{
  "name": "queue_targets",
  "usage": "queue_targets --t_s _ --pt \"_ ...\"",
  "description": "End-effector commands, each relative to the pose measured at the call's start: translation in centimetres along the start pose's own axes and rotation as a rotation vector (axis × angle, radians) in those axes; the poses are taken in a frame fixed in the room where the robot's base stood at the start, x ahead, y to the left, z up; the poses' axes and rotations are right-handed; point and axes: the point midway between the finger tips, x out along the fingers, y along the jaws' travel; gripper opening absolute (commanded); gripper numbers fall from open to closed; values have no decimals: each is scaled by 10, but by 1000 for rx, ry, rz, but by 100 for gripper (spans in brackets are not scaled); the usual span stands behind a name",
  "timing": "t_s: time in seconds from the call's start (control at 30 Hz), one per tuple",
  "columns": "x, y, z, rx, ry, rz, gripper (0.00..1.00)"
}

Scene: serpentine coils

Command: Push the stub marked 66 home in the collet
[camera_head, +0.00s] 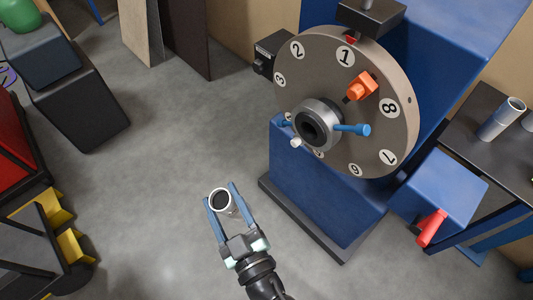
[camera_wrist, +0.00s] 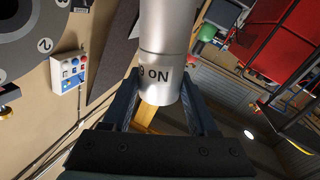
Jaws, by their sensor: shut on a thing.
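My gripper (camera_head: 221,193) is shut on a silver hollow stub (camera_head: 219,201), held over open floor, its dark open end facing the head camera. In the wrist view the stub (camera_wrist: 163,45) stands between the two blue fingers. Its pale label reads "9 ON", which turned over is "NO 6"; the rest of the marking is hidden round the side. The collet (camera_head: 317,124) is a grey ring with a dark bore on the numbered disc (camera_head: 308,70). It is up and right of my gripper, well apart from the stub. A blue handle (camera_head: 352,129) sticks out beside it.
An orange block (camera_head: 361,87) juts from the disc above the collet. A blue machine base (camera_head: 315,200) stands below. At right are a red lever (camera_head: 431,228) and a dark bench (camera_head: 468,128) with another silver tube (camera_head: 501,119). The floor (camera_head: 150,150) at left is clear.

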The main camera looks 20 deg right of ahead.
Motion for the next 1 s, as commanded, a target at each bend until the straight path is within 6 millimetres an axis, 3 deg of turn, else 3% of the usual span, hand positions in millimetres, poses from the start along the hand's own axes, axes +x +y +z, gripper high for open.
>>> queue_targets --t_s 0.1,0.3,0.5,0.7,1.0 --pt "9 22 4 -327 51 -46 0" --pt "16 46 11 -810 143 -93 0" --pt "20 64 17 -1134 226 -116 0" --pt "22 72 21 -1248 264 -125 0" --pt "28 96 29 -1253 264 -122 0"
